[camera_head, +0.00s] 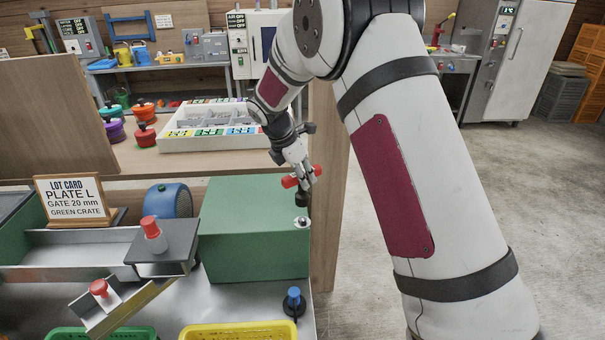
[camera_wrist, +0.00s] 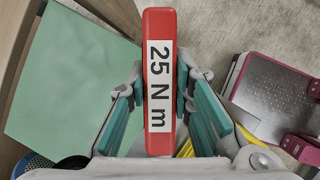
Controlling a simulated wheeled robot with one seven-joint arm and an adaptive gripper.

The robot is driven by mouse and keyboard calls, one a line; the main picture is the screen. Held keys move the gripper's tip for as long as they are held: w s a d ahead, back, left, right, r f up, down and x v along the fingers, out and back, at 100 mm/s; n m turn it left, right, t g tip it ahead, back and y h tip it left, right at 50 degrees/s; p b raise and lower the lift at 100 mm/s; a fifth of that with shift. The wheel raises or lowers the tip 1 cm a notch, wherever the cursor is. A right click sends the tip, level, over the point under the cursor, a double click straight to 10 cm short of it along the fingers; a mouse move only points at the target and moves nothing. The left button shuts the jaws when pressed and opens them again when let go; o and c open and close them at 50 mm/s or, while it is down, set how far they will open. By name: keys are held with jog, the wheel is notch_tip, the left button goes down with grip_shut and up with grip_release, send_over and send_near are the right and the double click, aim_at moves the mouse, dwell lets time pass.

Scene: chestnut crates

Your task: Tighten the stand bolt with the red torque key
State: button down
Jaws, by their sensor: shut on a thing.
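The red torque key (camera_head: 290,182) is held in my gripper (camera_head: 303,176) above the right edge of the green stand block (camera_head: 255,240). Its dark socket end (camera_head: 301,199) points down. The socket is just above the bolt, with a small gap showing. In the wrist view the key's red bar (camera_wrist: 158,25), marked "25 N m", lies between the teal finger pads (camera_wrist: 158,105). The bolt is hidden there.
A lot card (camera_head: 72,200) reads "PLATE L, GATE 20 mm, GREEN CRATE". A grey chute with red knobs (camera_head: 152,228) stands left of the block. A blue knob (camera_head: 294,300) and a yellow crate (camera_head: 240,331) are in front. A white parts tray (camera_head: 215,143) is behind. Floor at right is open.

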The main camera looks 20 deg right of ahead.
aim_at(303, 197)
jog(key=shift+f+b, duration=0.7)
jog(key=shift+f, duration=1.65)
jog(key=shift+f, duration=0.25)
jog(key=shift+f, duration=0.35)
jog(key=shift+f+b, duration=0.6)
jog(key=shift+f, duration=0.25)
jog(key=m+g+b, duration=0.1)
jog(key=m, duration=0.2)
jog(key=shift+b, duration=0.4)
jog(key=shift+m+g+b, duration=0.35)
jog(key=shift+m+g, duration=0.05)
jog(key=shift+m, duration=0.6)
